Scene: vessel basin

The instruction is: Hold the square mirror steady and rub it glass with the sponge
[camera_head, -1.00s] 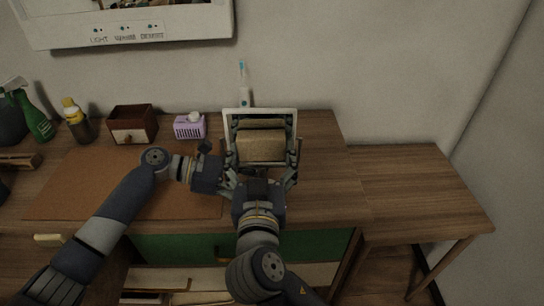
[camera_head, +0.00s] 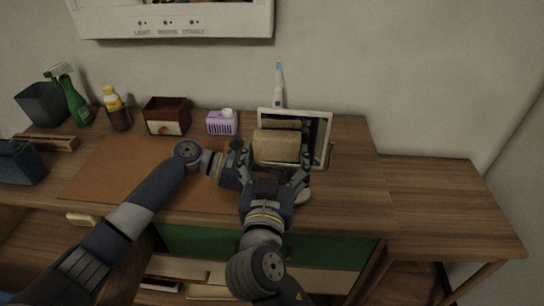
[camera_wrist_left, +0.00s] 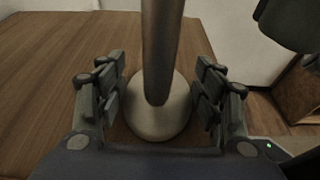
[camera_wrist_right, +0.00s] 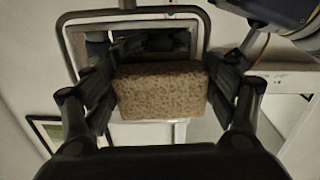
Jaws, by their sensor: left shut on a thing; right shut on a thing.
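The square mirror (camera_head: 319,132) stands upright and slightly tilted on the table, with a pale frame and dark glass. Its round foot and pole (camera_wrist_left: 160,110) show in the left wrist view. My left gripper (camera_wrist_left: 163,88) has its fingers either side of the pole, shut on the stand; in the head view it is partly hidden behind the right arm. My right gripper (camera_head: 277,162) is shut on the tan, speckled sponge (camera_head: 276,146), which covers the left part of the glass. The sponge also shows in the right wrist view (camera_wrist_right: 161,90). Contact with the glass is hard to tell.
An electric toothbrush (camera_head: 278,88) stands behind the mirror. A purple box (camera_head: 222,124), a wooden drawer box (camera_head: 167,116), a yellow-capped bottle (camera_head: 114,104) and a green spray bottle (camera_head: 75,100) stand along the back left. A brown mat (camera_head: 120,170) lies left; the tabletop right is clear.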

